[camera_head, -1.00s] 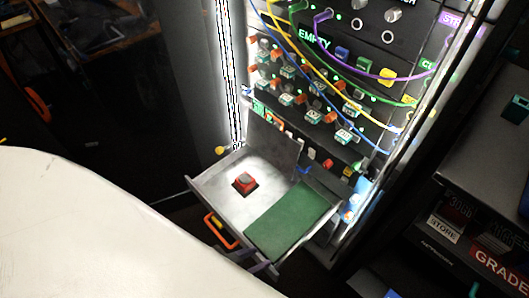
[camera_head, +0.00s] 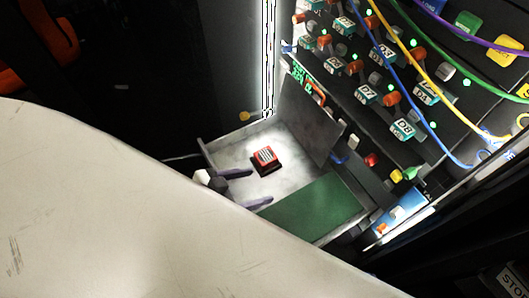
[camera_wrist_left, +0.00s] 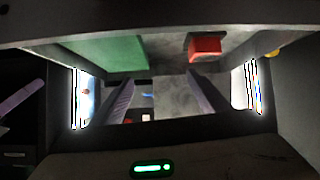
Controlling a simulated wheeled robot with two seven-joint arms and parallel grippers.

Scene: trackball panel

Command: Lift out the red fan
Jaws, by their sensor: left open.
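The red fan (camera_head: 265,160) is a small red block with a pale, slatted top. It sits on the grey floor of the pulled-out drawer (camera_head: 225,152), left of a green panel (camera_head: 312,208). In the left wrist view the fan (camera_wrist_left: 206,47) shows as a red box above the right finger's tip. My left gripper (camera_head: 262,185) reaches over the drawer's near side. Its two purple-grey fingers are apart with nothing between them, and the fan lies just beyond the tips. In the wrist view the gripper (camera_wrist_left: 160,79) is also open. My right gripper is not in view.
A raised grey plate (camera_head: 312,122) stands at the drawer's back. Behind it is a rack panel with orange and teal plugs and hanging cables (camera_head: 392,62). A large pale surface (camera_head: 120,215) covers the lower left and hides part of the drawer's near side.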

